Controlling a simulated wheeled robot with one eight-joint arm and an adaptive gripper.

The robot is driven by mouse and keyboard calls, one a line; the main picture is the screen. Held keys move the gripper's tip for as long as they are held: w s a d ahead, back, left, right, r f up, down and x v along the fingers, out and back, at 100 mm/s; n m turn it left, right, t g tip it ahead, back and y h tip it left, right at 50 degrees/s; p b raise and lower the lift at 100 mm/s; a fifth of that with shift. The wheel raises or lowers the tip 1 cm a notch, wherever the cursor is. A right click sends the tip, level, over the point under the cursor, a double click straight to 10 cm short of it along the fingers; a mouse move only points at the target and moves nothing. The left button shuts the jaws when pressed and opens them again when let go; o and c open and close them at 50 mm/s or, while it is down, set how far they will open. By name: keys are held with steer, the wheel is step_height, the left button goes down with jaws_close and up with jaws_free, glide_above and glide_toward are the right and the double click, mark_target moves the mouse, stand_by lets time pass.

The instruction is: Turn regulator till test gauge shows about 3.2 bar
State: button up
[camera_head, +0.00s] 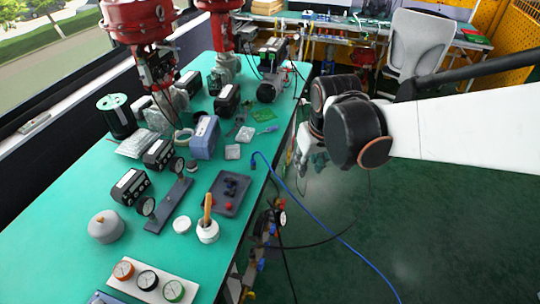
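Several small dial gauges are in view, and I cannot tell which is the test gauge. One small round gauge (282,218) sits on a cluster of fittings (266,228) at the table's right edge. A white panel (182,267) with three dials lies at the front of the table. Another dial (146,205) stands by a dark flat plate. No needle is readable. The regulator is not clearly identifiable; it may be among the edge fittings. My arm comes in from the right, and my gripper (307,160) hangs beyond the table's right edge, apart from those fittings. Its fingers are too small to judge.
The green table (60,225) holds several black positioner boxes, a dark tray (246,197) and a white pot with a brush (207,230). Red valve actuators (138,18) stand at the back left. A blue hose (322,219) runs to the floor. A chair (418,42) stands behind.

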steer(key=w+a+f+n+g+p, duration=0.1)
steer(key=w+a+f+g+p, duration=0.15)
steer(key=w+a+f, duration=0.3)
steer(key=n+p, duration=0.2)
glide_toward(272, 204)
steer(key=shift+g+h, duration=0.3)
steer(key=shift+g, duration=0.05)
steer(key=f+b, duration=0.1)
steer(key=f, duration=0.2)
steer(key=f+b, duration=0.1)
steer(key=f, duration=0.3)
steer(key=f+b, duration=0.1)
steer(key=f, duration=0.2)
steer(key=shift+w+a+f, duration=0.2)
steer(key=shift+w+f, duration=0.1)
steer(key=shift+f, duration=0.05)
jaws_close()
